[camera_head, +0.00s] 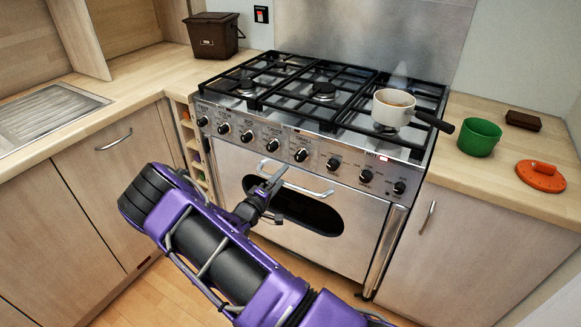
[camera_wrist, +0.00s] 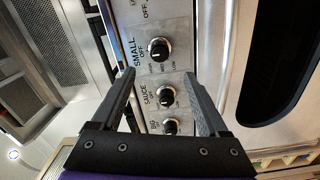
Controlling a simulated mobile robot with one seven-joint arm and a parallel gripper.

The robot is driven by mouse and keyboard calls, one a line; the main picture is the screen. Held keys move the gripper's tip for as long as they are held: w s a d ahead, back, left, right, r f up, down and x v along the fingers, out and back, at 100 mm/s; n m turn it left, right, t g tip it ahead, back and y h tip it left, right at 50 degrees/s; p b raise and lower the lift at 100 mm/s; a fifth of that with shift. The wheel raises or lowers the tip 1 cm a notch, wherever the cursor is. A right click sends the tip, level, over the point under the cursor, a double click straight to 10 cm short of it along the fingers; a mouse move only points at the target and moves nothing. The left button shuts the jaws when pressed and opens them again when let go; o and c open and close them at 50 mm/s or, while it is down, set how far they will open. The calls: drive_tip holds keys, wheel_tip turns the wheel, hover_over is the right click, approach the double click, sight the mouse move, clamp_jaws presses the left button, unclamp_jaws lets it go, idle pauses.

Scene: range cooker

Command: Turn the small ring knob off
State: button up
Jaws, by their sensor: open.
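The small ring knob (camera_wrist: 158,48), black with a silver collar, is on the steel control panel under the word SMALL in the wrist view. In the head view the same knob (camera_head: 301,155) is near the middle of the row. Its pointer is too small to read surely. My gripper (camera_wrist: 160,80) is open and empty in front of the panel. The small knob shows just beyond the fingertips, and the sauce knob (camera_wrist: 166,97) shows between the fingers. In the head view my gripper (camera_head: 274,182) is below and left of the small knob, before the oven door.
Other knobs flank it, including the big ring knob (camera_wrist: 170,127). The oven door handle (camera_head: 295,180) runs just below the panel. A steaming white pan (camera_head: 393,110) stands on the right of the hob, its black handle (camera_head: 434,121) reaching past the front right.

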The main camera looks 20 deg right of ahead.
drive_tip(key=v, duration=0.6)
drive_tip(key=shift+s, duration=0.15)
drive_tip(key=shift+a, duration=0.15)
